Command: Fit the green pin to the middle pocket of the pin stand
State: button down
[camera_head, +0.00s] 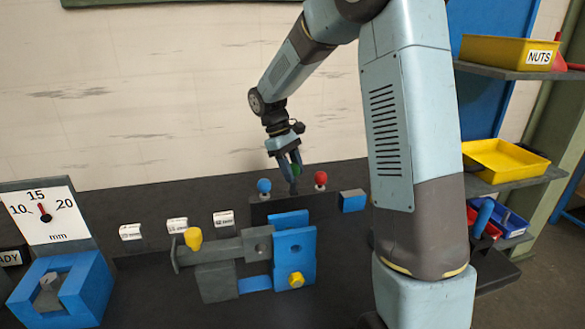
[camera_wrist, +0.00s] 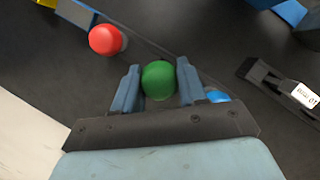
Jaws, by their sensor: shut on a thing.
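The green pin (camera_head: 297,169) has a round green head, held between the fingers of my gripper (camera_head: 289,164). In the wrist view the green head (camera_wrist: 158,80) sits between the two blue-grey fingers of my gripper (camera_wrist: 157,86). The dark pin stand (camera_head: 275,209) lies below it, with a blue-headed pin (camera_head: 264,186) at left and a red-headed pin (camera_head: 321,178) at right. The green head is between these two and higher than both. Its lower end reaches near the stand's top; I cannot tell whether it is inside the middle pocket.
In front stands a grey and blue fixture (camera_head: 295,245) with yellow knobs. A gauge (camera_head: 43,212) and blue block (camera_head: 62,287) are at left. Small label holders (camera_head: 177,226) stand behind the fixture. Shelves with yellow bins (camera_head: 505,160) are at right.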

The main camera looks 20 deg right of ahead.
jog(key=shift+f, duration=1.8)
jog(key=c, duration=0.5)
grip_release()
jog(key=shift+c, duration=0.2)
jog(key=v, duration=1.3)
jog(key=shift+r, duration=0.25)
jog(key=shift+w+a, duration=0.1)
jog(key=shift+a, duration=0.05)
